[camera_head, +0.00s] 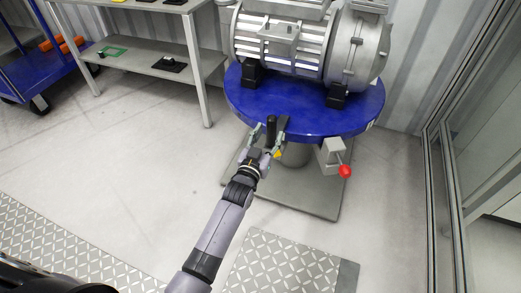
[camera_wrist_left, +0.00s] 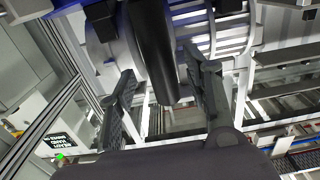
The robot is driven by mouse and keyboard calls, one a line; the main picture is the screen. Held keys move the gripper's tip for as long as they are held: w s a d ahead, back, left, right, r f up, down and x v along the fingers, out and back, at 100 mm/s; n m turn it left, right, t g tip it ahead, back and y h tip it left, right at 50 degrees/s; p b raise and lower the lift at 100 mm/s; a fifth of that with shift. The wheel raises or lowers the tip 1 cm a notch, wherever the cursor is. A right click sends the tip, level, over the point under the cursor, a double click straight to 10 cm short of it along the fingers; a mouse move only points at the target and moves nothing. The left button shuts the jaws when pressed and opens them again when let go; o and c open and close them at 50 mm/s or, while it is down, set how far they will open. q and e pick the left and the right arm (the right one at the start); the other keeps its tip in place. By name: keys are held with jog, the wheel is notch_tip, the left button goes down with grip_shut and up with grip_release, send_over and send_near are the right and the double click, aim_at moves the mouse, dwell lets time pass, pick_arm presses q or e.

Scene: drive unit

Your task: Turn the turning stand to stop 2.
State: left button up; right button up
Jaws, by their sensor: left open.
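The turning stand has a round blue top (camera_head: 240,100) on a column above a grey floor plate (camera_head: 317,207). A grey drive unit (camera_head: 280,45) rests on it on black blocks. An upright black handle (camera_head: 271,132) is at the stand's near edge. My left gripper (camera_head: 270,125) is open, with its fingers on either side of the handle. In the left wrist view the handle (camera_wrist_left: 153,50) stands between the two spread fingers (camera_wrist_left: 162,80); contact cannot be told. A grey bracket with a red-knobbed lever (camera_head: 345,171) hangs at the stand's near right edge. No stop numbers are readable.
A grey shelf table (camera_head: 160,66) stands at the back left, beside a blue cart (camera_head: 40,72). A glass-panelled frame (camera_head: 447,200) runs along the right. Tread plates (camera_head: 285,262) lie on the floor in front. The floor at left centre is clear.

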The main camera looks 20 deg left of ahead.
pick_arm(q)
jog(key=s, duration=0.8)
jog(key=shift+s+a, duration=0.35)
jog(key=shift+a, duration=0.1)
pick_arm(e)
jog(key=shift+w, duration=0.1)
pick_arm(q)
jog(key=shift+f, duration=0.1)
jog(key=s+a+f+g, duration=0.1)
jog(key=s+f+g, duration=0.35)
jog(key=f, duration=0.55)
jog(key=s+a+f+g, duration=0.1)
jog(key=s+f+g, duration=0.2)
jog(key=s+f, duration=0.5)
jog(key=s+a+f+m+g+y, duration=0.1)
jog(key=s+a+f+g+y, duration=0.15)
jog(key=s+f+g, duration=0.95)
jog(key=s+a+f+t+p, duration=0.1)
jog(key=s+a+p, duration=0.1)
jog(key=s+p, duration=0.6)
jog(key=s+a+f+t+p, duration=0.1)
jog(key=s+a+f+p, duration=0.1)
jog(key=s+p, duration=0.6)
jog(key=s, duration=0.6)
jog(key=shift+s+h, duration=0.35)
jog(key=shift+s, duration=0.05)
pick_arm(e)
jog(key=s+d+g, duration=0.1)
jog(key=s+d, duration=0.2)
jog(key=s, duration=1.4)
